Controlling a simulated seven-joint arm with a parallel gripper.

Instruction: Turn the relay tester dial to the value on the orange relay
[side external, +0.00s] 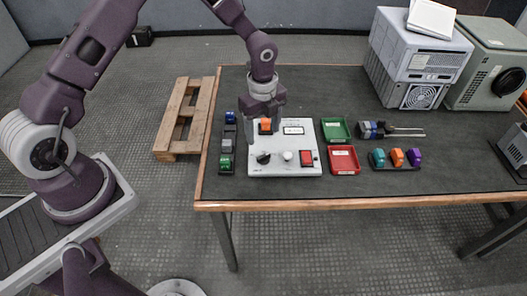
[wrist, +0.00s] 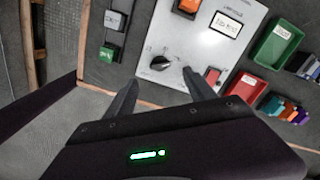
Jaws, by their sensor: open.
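The relay tester (side external: 299,169) is a white box on the table, with a black dial (side external: 263,158) at its lower left. The dial (wrist: 160,62) also shows in the wrist view; its pointer setting is too small to read. An orange relay (side external: 265,125) sits on the tester's upper left, partly behind my gripper in the side view. It is cut by the top edge of the wrist view (wrist: 187,6), and its value is not readable. My gripper (wrist: 160,77) is open and empty, pointing down, with its fingertips on either side of the dial in the wrist view, apart from it.
Green (side external: 335,129) and red (side external: 343,159) trays stand to the right. A relay rack (side external: 227,145) stands left; another row includes a second orange relay (side external: 397,157).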

